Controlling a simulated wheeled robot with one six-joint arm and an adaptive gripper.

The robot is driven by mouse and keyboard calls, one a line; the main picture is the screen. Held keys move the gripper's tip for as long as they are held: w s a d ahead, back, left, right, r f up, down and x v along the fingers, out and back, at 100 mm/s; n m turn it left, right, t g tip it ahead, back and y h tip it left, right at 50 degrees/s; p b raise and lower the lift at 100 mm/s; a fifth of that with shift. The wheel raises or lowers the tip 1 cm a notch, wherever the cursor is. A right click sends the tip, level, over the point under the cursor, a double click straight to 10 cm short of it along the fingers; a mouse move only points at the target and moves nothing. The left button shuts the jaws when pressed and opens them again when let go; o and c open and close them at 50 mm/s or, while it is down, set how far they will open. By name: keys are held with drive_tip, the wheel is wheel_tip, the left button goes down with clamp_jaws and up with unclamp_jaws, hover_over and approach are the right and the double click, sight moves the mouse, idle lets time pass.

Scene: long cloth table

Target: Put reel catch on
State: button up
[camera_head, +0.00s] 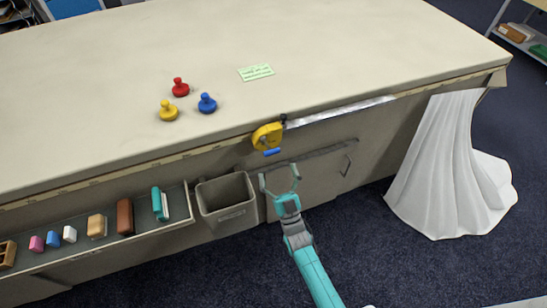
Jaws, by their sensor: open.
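A yellow reel (267,136) with a blue tab (271,152) below it is mounted at the table's front edge. A small dark piece (284,119) sits beside it, at the left end of a pale metal strip (340,111) running along the edge. I cannot tell which of these parts is the catch, or its state. My gripper (279,176) is open and empty, just below the reel and in front of the table's side panel. A small gap shows between its fingers and the blue tab.
Red, yellow and blue knobbed pieces (207,104) and a green card (256,72) are on the table top (360,50). A grey bin (227,200) hangs left of my gripper. A shelf (85,250) holds several small items. White cloth (450,170) drapes at right.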

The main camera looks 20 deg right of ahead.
drive_tip(key=v, duration=0.6)
idle(0.4)
drive_tip(key=s+g, duration=0.5)
drive_tip(key=s, duration=1.6)
drive_tip(key=s+r+g, duration=0.3)
drive_tip(key=s+r, duration=0.1)
drive_tip(key=s, duration=0.3)
drive_tip(key=s+r+g, duration=0.3)
drive_tip(key=s+r, duration=0.2)
drive_tip(key=s, duration=0.3)
drive_tip(key=shift+s+d+r, duration=0.15)
drive_tip(key=shift+r, duration=0.2)
